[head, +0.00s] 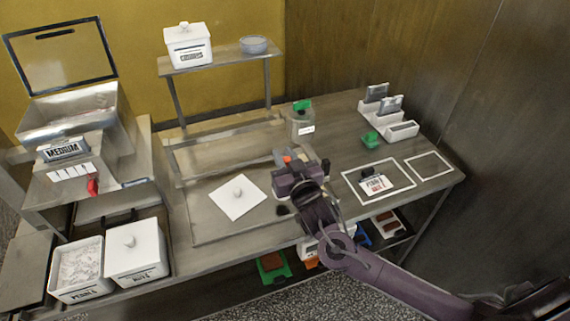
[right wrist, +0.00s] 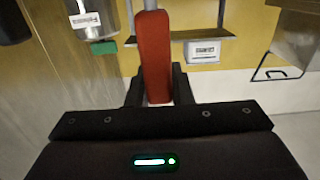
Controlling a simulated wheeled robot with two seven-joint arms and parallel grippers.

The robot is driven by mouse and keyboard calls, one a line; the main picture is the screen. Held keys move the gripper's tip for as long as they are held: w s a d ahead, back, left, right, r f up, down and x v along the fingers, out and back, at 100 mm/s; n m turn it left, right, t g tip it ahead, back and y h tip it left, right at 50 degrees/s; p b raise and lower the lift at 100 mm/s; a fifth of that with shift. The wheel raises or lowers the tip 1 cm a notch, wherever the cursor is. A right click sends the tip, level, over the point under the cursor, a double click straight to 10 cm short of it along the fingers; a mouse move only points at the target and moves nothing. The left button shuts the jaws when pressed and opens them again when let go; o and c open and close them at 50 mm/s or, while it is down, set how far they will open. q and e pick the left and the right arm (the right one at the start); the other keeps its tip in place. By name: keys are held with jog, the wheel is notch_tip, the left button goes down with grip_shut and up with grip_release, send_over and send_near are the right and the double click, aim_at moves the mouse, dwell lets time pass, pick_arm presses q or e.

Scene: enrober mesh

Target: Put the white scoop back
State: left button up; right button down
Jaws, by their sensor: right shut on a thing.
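My right gripper (head: 290,168) is above the middle of the table, its arm coming in from the lower right. In the right wrist view my gripper (right wrist: 160,92) is shut on the red handle (right wrist: 154,52) of a tool, with a grey shaft rising from it. The handle stands about upright in that view, and the tool's far end is out of frame. In the head view a bit of orange-red (head: 287,158) shows at the gripper. I cannot pick out a white scoop for certain. My left gripper is not in view.
A white three-part holder (head: 403,130) stands at the back right beside a small green item (head: 370,139). A clear jar with a green lid (head: 301,126) stands behind the gripper. White-outlined areas (head: 430,172) lie at right. A white lidded bin (head: 137,262) is at lower left.

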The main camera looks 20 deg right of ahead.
notch_tip(320, 180, down, 4)
jog(key=shift+r+p, duration=0.15)
jog(key=shift+p, duration=0.15)
jog(key=shift+f, duration=0.2)
jog(key=c, duration=1.3)
grip_release()
